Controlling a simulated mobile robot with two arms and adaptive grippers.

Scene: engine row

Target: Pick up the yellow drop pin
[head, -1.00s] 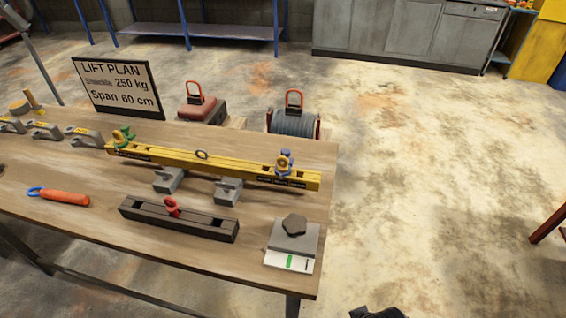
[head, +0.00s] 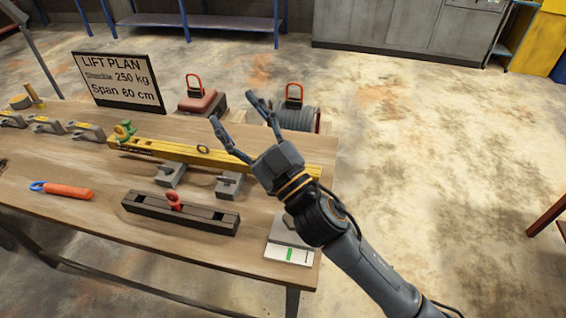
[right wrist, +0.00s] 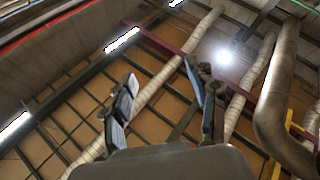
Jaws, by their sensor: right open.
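A small yellow peg-like piece (head: 34,97) stands at the table's far left, beside a tan round piece (head: 20,102). I cannot tell for sure whether it is the yellow drop pin. My right gripper (head: 233,110) is open and empty above the right part of the yellow beam (head: 171,149), far from that piece. My left gripper is not in view.
A lift plan sign (head: 117,82) stands at the table's back. Grey blocks (head: 45,125) with yellow labels sit at left. A dark bar (head: 205,214) with a red shackle, an orange-handled tool (head: 68,191) and a scale (head: 290,252) lie toward the front.

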